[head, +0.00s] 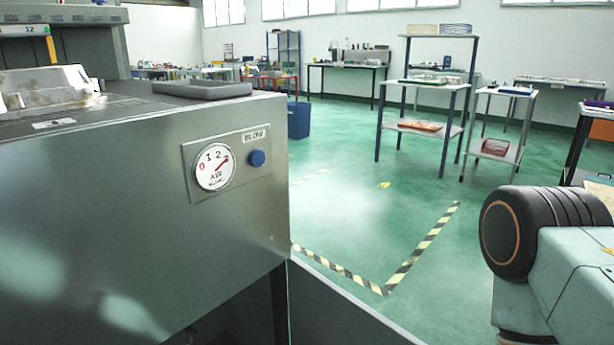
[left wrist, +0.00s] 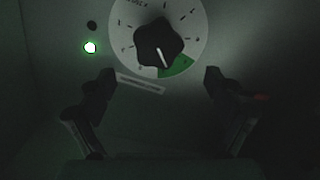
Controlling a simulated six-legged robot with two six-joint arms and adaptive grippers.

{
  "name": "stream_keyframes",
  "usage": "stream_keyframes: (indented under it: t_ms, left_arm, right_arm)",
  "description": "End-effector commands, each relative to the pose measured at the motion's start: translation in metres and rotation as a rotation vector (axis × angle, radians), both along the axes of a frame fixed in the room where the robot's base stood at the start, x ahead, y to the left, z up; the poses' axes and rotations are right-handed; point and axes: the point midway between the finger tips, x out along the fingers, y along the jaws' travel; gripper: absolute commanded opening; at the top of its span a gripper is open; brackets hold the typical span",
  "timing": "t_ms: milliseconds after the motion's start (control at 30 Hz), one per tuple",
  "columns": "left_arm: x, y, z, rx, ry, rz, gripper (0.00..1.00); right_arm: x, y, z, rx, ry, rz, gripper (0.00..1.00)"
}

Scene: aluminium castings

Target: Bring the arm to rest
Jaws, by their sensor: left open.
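My left gripper (left wrist: 158,88) is open in the left wrist view, with its two fingers apart and nothing between them. A dial (left wrist: 190,25) with a black knob (left wrist: 158,44) is in front of it at the top of that view. The knob's white pointer points down, toward the left edge of the dial's green sector. A green lamp (left wrist: 90,47) is lit left of the dial, with a dark one above it. The gap between fingers and knob is hard to judge. The left gripper is not seen in the head view. My right gripper is in neither view.
A metal cabinet (head: 110,200) fills the head view's left, with an air gauge (head: 215,167) and a blue button (head: 257,158) labelled BLOW. A casting (head: 45,85) and a grey tray (head: 202,90) sit on top. Beyond are green floor, striped tape (head: 425,242), and racks (head: 422,130).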

Motion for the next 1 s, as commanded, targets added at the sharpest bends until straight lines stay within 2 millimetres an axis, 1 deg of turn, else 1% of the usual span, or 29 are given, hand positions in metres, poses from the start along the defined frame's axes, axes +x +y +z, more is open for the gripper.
stream_keyframes:
  t_ms: [33,133,300,500,733,1000]
  left_arm:
    - [0.006,0.008,0.000,0.000,-0.012,0.009,0.91]
    - [0.017,0.022,-0.001,0.001,-0.013,0.009,0.91]
    - [0.031,0.041,-0.002,0.000,-0.011,0.011,0.91]
    - [0.045,0.057,-0.001,0.000,-0.010,0.010,0.91]
    - [0.049,0.060,0.001,-0.041,-0.057,0.007,0.91]
    - [0.050,0.060,0.001,-0.049,-0.063,0.006,0.91]
  right_arm:
    - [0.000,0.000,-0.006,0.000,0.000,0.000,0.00]
    - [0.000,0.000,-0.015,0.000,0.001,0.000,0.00]
    - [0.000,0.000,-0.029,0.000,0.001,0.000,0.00]
    - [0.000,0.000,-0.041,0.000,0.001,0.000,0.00]
    - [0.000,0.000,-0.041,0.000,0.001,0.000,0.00]
    - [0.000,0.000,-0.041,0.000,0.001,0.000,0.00]
